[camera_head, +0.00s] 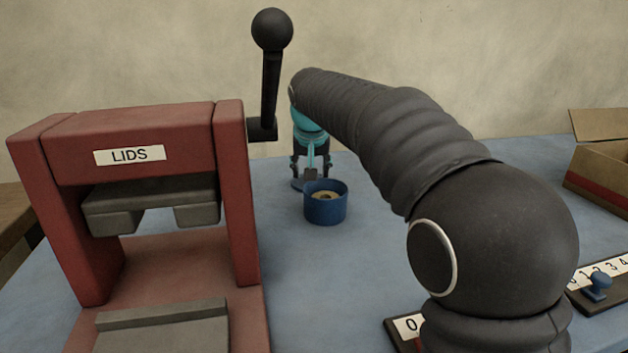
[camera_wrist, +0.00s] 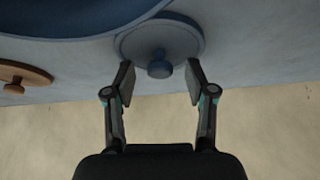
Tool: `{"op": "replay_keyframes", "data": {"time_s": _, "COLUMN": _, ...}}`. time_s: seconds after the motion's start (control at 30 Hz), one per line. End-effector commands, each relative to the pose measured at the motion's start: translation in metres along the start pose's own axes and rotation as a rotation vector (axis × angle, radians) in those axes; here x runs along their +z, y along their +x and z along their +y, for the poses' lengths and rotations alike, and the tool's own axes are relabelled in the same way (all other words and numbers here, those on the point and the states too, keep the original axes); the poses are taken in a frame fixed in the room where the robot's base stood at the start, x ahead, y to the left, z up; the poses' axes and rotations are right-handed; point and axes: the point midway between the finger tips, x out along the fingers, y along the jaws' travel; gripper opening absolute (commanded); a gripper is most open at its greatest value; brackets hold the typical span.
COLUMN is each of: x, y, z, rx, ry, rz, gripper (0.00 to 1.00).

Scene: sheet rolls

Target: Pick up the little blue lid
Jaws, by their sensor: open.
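The little blue lid (camera_wrist: 160,36) lies flat on the blue table in the wrist view, a round disc with a small knob (camera_wrist: 160,69) on it. In the head view, a sliver of the lid (camera_head: 297,184) shows below my gripper, behind the blue tub. My gripper (camera_wrist: 160,80) is open and empty, its fingertips on either side of the knob with gaps to both; it also shows in the head view (camera_head: 312,174). I cannot tell how high the fingertips are above the lid. The blue tub (camera_head: 325,211) stands open with something beige inside.
A brown lid with a knob (camera_wrist: 22,74) lies at the left in the wrist view. A red press marked LIDS (camera_head: 232,200) with a black lever (camera_head: 270,85) stands left. A cardboard box (camera_head: 600,178) and a numbered strip with a blue peg (camera_head: 597,285) are right.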

Motion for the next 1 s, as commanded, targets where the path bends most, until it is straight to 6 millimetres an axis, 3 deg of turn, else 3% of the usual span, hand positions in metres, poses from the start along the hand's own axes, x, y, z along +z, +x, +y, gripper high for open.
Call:
{"op": "replay_keyframes", "data": {"time_s": 0.07, "x": 0.000, "y": 0.000, "z": 0.000, "rx": 0.000, "ry": 0.000, "rz": 0.000, "gripper": 0.55}}
{"op": "replay_keyframes", "data": {"time_s": 0.2, "x": 0.000, "y": 0.000, "z": 0.000, "rx": 0.000, "ry": 0.000, "rz": 0.000, "gripper": 0.20}}
{"op": "replay_keyframes", "data": {"time_s": 0.3, "x": 0.000, "y": 0.000, "z": 0.000, "rx": 0.000, "ry": 0.000, "rz": 0.000, "gripper": 0.01}}
{"op": "replay_keyframes", "data": {"time_s": 0.77, "x": -0.003, "y": -0.004, "z": 0.000, "rx": 0.000, "ry": 0.001, "rz": 0.001, "gripper": 0.01}}
{"op": "replay_keyframes", "data": {"time_s": 1.0, "x": -0.017, "y": -0.028, "z": 0.000, "rx": -0.001, "ry": 0.001, "rz": 0.003, "gripper": 0.01}}
